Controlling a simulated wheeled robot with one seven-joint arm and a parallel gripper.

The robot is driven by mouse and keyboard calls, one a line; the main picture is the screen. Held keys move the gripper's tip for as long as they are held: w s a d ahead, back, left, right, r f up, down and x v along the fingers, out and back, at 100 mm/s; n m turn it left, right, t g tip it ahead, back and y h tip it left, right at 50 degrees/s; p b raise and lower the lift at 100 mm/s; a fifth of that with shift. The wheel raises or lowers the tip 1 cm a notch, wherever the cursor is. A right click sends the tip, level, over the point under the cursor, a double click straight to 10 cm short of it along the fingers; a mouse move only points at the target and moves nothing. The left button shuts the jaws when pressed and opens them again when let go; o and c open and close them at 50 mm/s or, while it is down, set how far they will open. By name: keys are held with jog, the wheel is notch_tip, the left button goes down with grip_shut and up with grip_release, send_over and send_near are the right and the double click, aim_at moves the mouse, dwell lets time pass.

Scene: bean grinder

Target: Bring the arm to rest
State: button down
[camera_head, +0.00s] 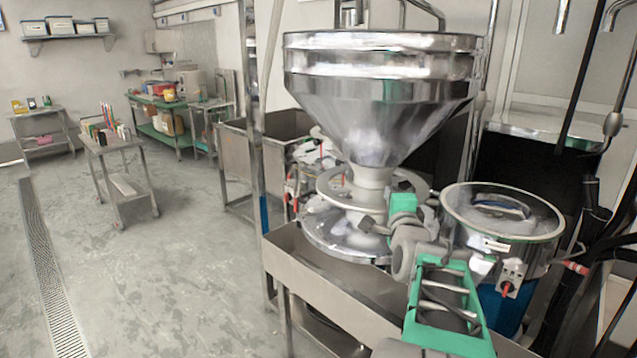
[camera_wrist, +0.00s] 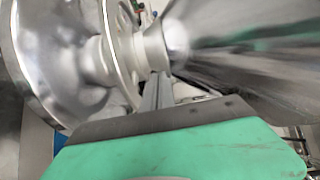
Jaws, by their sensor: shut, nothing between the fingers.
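My gripper shows in the wrist view (camera_wrist: 156,92) with its narrow grey fingers together and nothing between them. Its fingertips point at the narrow neck of the bean grinder, close in front of it. I cannot tell whether they touch. In the head view my arm comes up from the bottom right, and the green wrist part is beside the grinder's lower plates. The grinder's large steel hopper (camera_head: 380,90) stands above; the hopper also fills the right of the wrist view (camera_wrist: 255,65). The round steel plate (camera_head: 335,238) is below the neck, partly hidden by my arm.
A round steel drum (camera_head: 503,215) with a clear-looking top stands close to the right of my arm. A steel trough frame (camera_head: 320,290) runs under the grinder. Dark hoses hang at the far right. A trolley (camera_head: 120,170) stands left, with open floor around it.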

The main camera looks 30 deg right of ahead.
jog(key=s+f+n+g+y, duration=0.1)
jog(key=f+n+g, duration=0.1)
jog(key=f, duration=0.3)
jog(key=s+a+f+n+g+y, duration=0.1)
jog(key=s+f+n, duration=0.1)
jog(key=f+n, duration=0.2)
jog(key=s+a+f+n+g+y, duration=0.1)
jog(key=f+n+g, duration=0.1)
jog(key=f, duration=0.4)
jog(key=shift+s+f+n+g+y, duration=0.15)
jog(key=shift+n+g+y, duration=0.2)
jog(key=shift+n, duration=0.25)
jog(key=s+a+f+n+g+y, duration=0.4)
jog(key=s+a+f+n+g, duration=0.2)
jog(key=s+a+f, duration=0.5)
jog(key=a+r+n+y, duration=0.1)
jog(key=a+n, duration=0.3)
jog(key=a, duration=0.8)
jog(key=w+a+r+n+y, duration=0.1)
jog(key=a+n, duration=0.4)
jog(key=a, duration=0.7)
jog(key=shift+a+r, duration=0.35)
jog(key=shift+r, duration=0.45)
jog(key=shift+w, duration=0.1)
